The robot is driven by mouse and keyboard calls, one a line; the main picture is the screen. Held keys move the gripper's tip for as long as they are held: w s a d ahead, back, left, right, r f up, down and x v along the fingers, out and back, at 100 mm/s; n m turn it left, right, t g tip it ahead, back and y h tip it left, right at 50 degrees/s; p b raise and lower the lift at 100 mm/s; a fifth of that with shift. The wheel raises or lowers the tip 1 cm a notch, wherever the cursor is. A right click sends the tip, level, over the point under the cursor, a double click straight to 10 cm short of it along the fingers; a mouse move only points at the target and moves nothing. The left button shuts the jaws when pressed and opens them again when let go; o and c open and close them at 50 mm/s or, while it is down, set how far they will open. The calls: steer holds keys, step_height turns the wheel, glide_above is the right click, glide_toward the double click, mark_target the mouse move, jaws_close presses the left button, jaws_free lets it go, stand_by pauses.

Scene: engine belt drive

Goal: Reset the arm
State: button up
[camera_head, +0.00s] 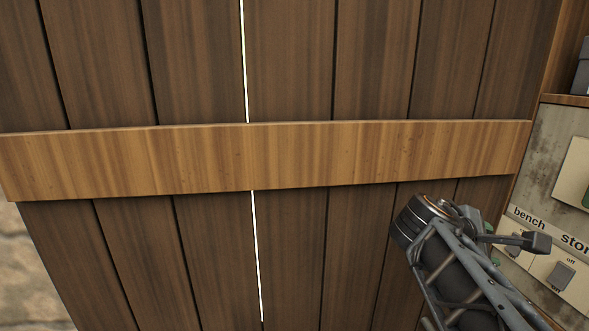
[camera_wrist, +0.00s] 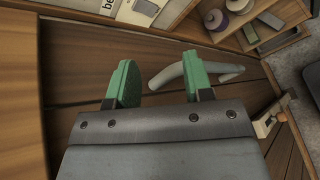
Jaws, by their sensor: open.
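My gripper (camera_wrist: 160,80) shows in the wrist view with its two green-padded fingers spread apart. Nothing is held between them. A curved grey handle (camera_wrist: 171,75) lies beyond the fingers, against a dark plank surface (camera_wrist: 80,70). It passes behind the right finger; I cannot tell whether they touch. In the head view part of my arm reaches in from the lower right, in front of the plank door (camera_head: 290,240).
A lighter crossboard (camera_head: 270,158) spans the door. A switch panel (camera_head: 527,262) labelled "bench" is at the right. In the wrist view, a shelf (camera_wrist: 285,35) with rolls is at upper right, and a small latch-like fitting (camera_wrist: 264,125) at right.

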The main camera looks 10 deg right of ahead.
steer(key=a+f+m+t+y, duration=0.2)
steer(key=a+f+m+y, duration=0.8)
steer(key=a+f, duration=0.9)
steer(key=a+y, duration=0.2)
steer(key=shift+s+a+y, duration=0.25)
steer(key=shift+s+y, duration=0.05)
steer(key=shift+s, duration=0.05)
